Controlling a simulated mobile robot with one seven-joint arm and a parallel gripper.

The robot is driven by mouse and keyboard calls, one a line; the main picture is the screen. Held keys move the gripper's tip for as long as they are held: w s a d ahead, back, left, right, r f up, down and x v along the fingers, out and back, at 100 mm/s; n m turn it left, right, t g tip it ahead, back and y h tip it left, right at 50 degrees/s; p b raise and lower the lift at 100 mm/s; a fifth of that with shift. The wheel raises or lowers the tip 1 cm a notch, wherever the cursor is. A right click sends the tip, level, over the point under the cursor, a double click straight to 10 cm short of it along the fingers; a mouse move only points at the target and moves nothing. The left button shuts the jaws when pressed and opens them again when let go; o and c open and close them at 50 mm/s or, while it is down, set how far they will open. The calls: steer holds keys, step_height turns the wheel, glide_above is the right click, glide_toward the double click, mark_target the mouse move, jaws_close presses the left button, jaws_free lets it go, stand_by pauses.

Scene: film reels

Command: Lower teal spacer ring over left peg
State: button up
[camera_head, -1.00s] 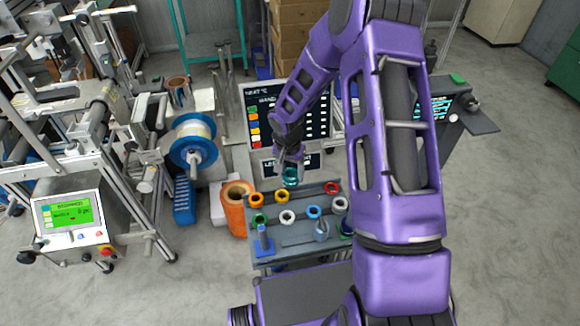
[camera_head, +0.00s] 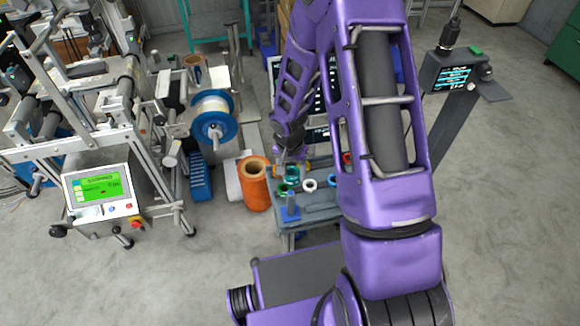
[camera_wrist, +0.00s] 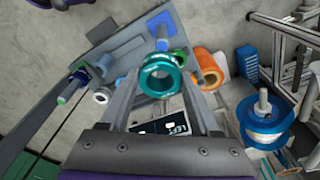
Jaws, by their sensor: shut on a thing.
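My gripper (camera_head: 289,160) is shut on the teal spacer ring (camera_head: 291,173), which hangs above the grey cart top (camera_head: 318,206). In the wrist view the teal ring (camera_wrist: 145,82) sits between the two fingers, its hole facing the camera. The ring appears apart from the peg; the height gap is hard to judge.
A green ring (camera_head: 281,188) lies close to the left peg, and a white ring (camera_head: 309,184) lies to its right. A red ring (camera_head: 347,157) is farther back. An orange tube (camera_head: 255,190) stands left of the cart. My arm hides the cart's right side.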

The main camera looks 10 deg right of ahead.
steer(key=shift+s+a, duration=0.3)
steer(key=shift+s, duration=0.1)
steer(key=b, duration=0.3)
glide_above(290, 193)
steer(key=shift+s+f, duration=0.1)
steer(key=shift+f, duration=2.25)
steer(key=shift+f+b, duration=0.1)
steer(key=shift+b, duration=0.35)
steer(key=shift+f+b, duration=0.35)
steer(key=shift+b, duration=0.05)
steer(key=shift+f+b, duration=0.4)
steer(key=shift+b, duration=0.05)
steer(key=shift+f+b, duration=0.35)
steer(key=shift+b, duration=0.05)
steer(key=shift+f+b, duration=0.3)
steer(key=shift+f+b, duration=0.8)
steer(key=shift+f, duration=0.1)
